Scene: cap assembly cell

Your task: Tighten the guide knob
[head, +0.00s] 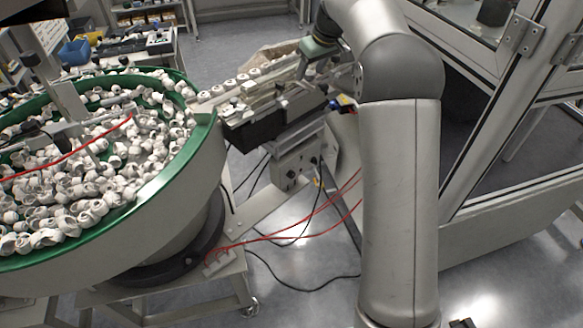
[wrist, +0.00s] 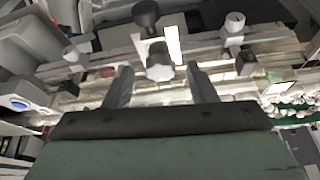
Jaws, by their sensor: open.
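A grey lobed knob (wrist: 159,60) is in the upper middle of the wrist view, on the guide rail assembly. My gripper (wrist: 159,70) is open, with one finger on each side of this knob in the picture. Gaps show between the knob and both fingers, and I cannot tell how far ahead of the fingertips it lies. A black round knob (wrist: 146,15) stands beyond it. In the head view my gripper (head: 302,68) is over the feeder track (head: 262,97), and the knob cannot be made out there.
A green-rimmed bowl feeder (head: 207,119) full of white caps stands at left. White caps line the track. A metal-framed enclosure (head: 480,130) stands at right, close to my arm. Red and black cables (head: 290,238) hang below the track. Smaller knobs (wrist: 234,22) sit along the rail.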

